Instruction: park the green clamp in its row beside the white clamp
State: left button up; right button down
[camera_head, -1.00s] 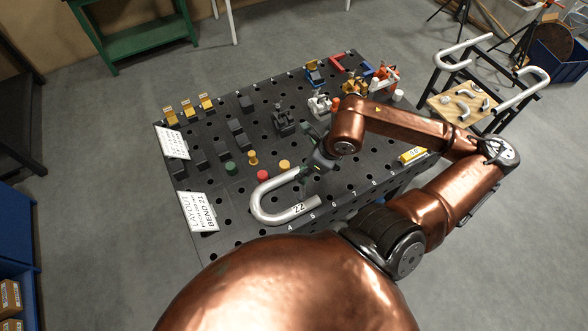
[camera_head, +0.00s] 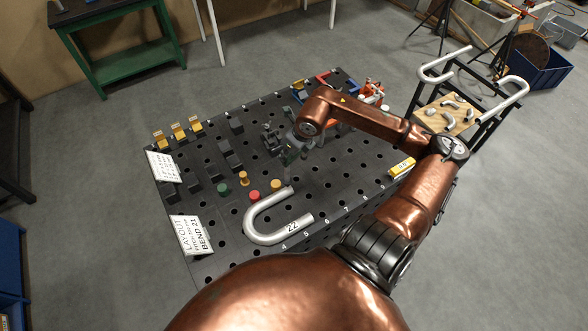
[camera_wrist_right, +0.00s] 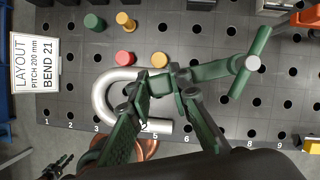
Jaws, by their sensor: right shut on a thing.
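My right gripper (camera_wrist_right: 160,86) is shut on the green clamp (camera_wrist_right: 218,70), whose bar with a pale round end sticks out to the right in the wrist view. In the head view the gripper and clamp (camera_head: 290,154) are small and dark above the table, behind the end of the bent tube. The wrist view shows them over the tube, apparently raised. I cannot pick out the white clamp for sure; my right forearm covers part of the back row.
A pale U-shaped tube (camera_head: 251,222) marked 22 lies on the black perforated table (camera_head: 345,180). Red, yellow, orange and green pegs (camera_head: 224,189) stand beside it.

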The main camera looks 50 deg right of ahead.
jog(key=w+d+f+m+h+p, duration=0.1)
jog(key=w+d+m, duration=0.3)
jog(key=w+d, duration=0.75)
jog(key=shift+n, duration=0.3)
jog(key=shift+w+a+f+b, duration=0.1)
jog(key=shift+f+b, duration=0.3)
jog(key=shift+f, duration=0.8)
jog(key=shift+w+a+f+b, duration=0.1)
jog(key=shift+f+b, duration=0.25)
jog(key=shift+f, duration=0.85)
jog(key=shift+f+b, duration=0.2)
jog(key=shift+b, duration=0.15)
jog(key=shift+f+b, duration=1)
jog(key=shift+f, duration=0.5)
jog(key=shift+f+b, duration=0.35)
jog(key=shift+b, duration=0.1)
jog(key=shift+s+f, duration=0.1)
jog(key=shift+f, duration=0.2)
